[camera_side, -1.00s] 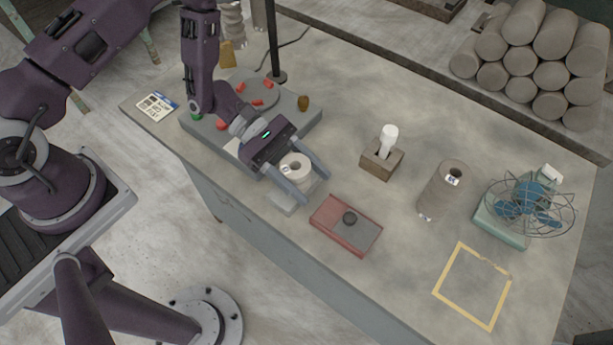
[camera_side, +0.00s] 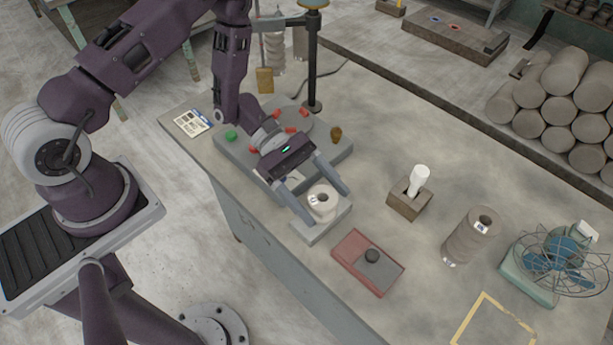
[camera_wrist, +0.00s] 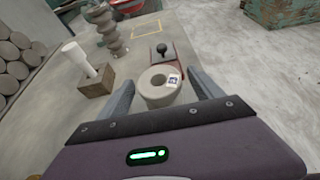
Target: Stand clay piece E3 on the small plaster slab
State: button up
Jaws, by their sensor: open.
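A short, pale, hollow clay piece (camera_side: 322,203) with a small label stands upright on the small plaster slab (camera_side: 309,236) near the table's front edge. I cannot read its label, so I cannot confirm it is E3. It also shows in the wrist view (camera_wrist: 158,91), its open top towards me. My gripper (camera_side: 331,210) is open, with one finger on each side of the piece towards the fingertips. The wrist view shows gaps between the piece and both fingers. A taller, darker labelled hollow cylinder (camera_side: 468,240) stands to the right.
A red box with a dark knob (camera_side: 352,262) sits close right of the slab. A wooden block holding a white-topped tool (camera_side: 407,203), a wire-caged fan (camera_side: 560,265) and a yellow taped outline (camera_side: 470,318) lie further right. A grey board with red bits (camera_side: 342,152) is behind my gripper.

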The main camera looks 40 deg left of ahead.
jog(key=v, duration=0.8)
jog(key=shift+a+r, duration=0.1)
jog(key=shift+a, duration=0.2)
jog(key=s+d+r+m+g+y, duration=0.1)
jog(key=s+r+m+g+y, duration=0.35)
jog(key=r+m, duration=0.9)
jog(key=s+a+r+m+t+y, duration=0.4)
jog(key=s+a+r+t+y, duration=0.3)
jog(key=s+r+t+y, duration=0.2)
notch_tip(320, 180, up, 2)
jog(key=shift+s+a+r+t, duration=0.15)
jog(key=shift+s+a+t, duration=0.35)
jog(key=shift+s, duration=0.65)
jog(key=shift+d+m, duration=0.1)
jog(key=shift+m, duration=0.15)
